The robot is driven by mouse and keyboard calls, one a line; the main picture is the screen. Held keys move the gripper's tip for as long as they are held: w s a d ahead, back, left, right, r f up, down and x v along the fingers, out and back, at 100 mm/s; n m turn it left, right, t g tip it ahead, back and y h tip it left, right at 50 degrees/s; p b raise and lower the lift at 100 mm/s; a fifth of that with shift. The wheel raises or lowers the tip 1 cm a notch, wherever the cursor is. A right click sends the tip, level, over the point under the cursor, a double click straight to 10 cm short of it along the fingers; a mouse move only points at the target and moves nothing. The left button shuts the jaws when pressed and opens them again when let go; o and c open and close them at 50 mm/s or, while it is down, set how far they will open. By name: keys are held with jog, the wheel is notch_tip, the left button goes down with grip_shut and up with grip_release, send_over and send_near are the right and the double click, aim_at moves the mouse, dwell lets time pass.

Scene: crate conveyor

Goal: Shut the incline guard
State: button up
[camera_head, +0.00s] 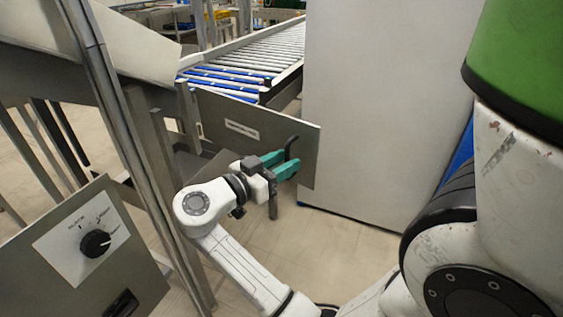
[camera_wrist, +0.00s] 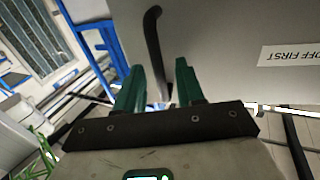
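The incline guard looks to be the flat grey panel (camera_head: 225,110) with a white label, standing out from the metal frame post at its left. Its free right end carries a black bent handle (camera_head: 291,147). In the wrist view the panel (camera_wrist: 215,30) fills the upper right, its label partly reading "OFF FIRST", and the handle (camera_wrist: 152,35) runs down between my fingers. My gripper (camera_head: 281,163) has teal fingers and is at the handle. In the wrist view my gripper (camera_wrist: 158,65) is open, with a gap between the fingertips; whether they touch the handle I cannot tell.
A tall white cabinet (camera_head: 385,100) stands behind and right of the panel. A roller conveyor (camera_head: 245,62) runs behind it. At the left are an inclined metal frame (camera_head: 110,90) and a control box with a black knob (camera_head: 95,243). Tiled floor (camera_head: 345,240) is clear below my arm.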

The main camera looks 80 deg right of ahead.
grip_shut()
dwell(0.4)
